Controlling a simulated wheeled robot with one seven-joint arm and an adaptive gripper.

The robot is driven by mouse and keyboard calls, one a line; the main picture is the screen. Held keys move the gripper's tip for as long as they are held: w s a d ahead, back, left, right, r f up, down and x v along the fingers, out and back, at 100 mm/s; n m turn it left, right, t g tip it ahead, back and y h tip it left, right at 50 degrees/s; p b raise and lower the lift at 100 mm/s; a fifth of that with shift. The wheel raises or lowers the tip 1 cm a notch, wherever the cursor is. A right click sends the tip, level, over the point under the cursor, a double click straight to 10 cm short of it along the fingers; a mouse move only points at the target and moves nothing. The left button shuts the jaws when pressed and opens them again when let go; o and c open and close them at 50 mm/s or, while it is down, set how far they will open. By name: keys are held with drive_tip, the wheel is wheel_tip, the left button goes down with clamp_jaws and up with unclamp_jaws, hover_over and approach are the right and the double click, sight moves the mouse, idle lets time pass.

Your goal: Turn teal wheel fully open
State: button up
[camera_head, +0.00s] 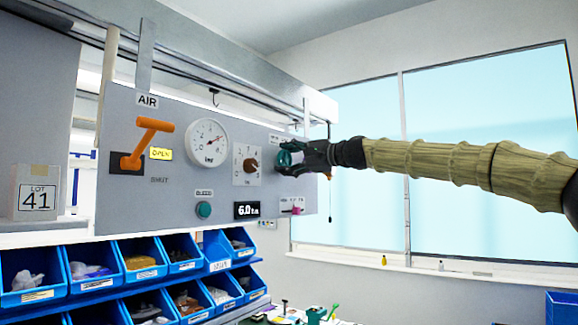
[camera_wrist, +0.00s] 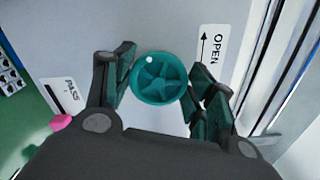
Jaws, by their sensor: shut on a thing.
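The teal wheel (camera_head: 284,158) is on the right part of a grey wall panel, partly hidden by my fingers. In the wrist view the round teal wheel (camera_wrist: 159,78) shows its spoked face and a small white dot at its upper left rim. My gripper (camera_head: 291,157) reaches in from the right and is shut on the wheel, with dark fingers on its left and right sides; it also shows in the wrist view (camera_wrist: 162,84). An OPEN label (camera_wrist: 212,57) with an arrow is at the wheel's right in the wrist view.
The panel (camera_head: 170,195) also holds an orange lever (camera_head: 146,143), a round gauge (camera_head: 208,142), a brown knob (camera_head: 251,165), a teal button (camera_head: 204,210), a display reading 6.0 (camera_head: 247,210) and a pink slider (camera_head: 296,210). Blue bins (camera_head: 90,273) stand below.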

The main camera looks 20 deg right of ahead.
drive_tip(key=n, duration=0.1)
drive_tip(key=n+b, duration=0.1)
drive_tip(key=n, duration=0.1)
drive_tip(key=n+b, duration=0.1)
drive_tip(key=shift+d+f+n, duration=0.1)
drive_tip(key=shift+f+n, duration=0.15)
drive_tip(key=shift+n, duration=0.05)
drive_tip(key=n+b, duration=0.2)
drive_tip(key=n, duration=0.1)
drive_tip(key=shift+n, duration=0.3)
drive_tip(key=n+b, duration=0.1)
drive_tip(key=n, duration=0.3)
drive_tip(key=shift+d, duration=0.1)
drive_tip(key=shift+r+n+b, duration=0.1)
drive_tip(key=shift+n+b, duration=0.4)
drive_tip(key=shift+n, duration=0.9)
drive_tip(key=o, duration=1)
drive_tip(key=shift+w+d, duration=0.1)
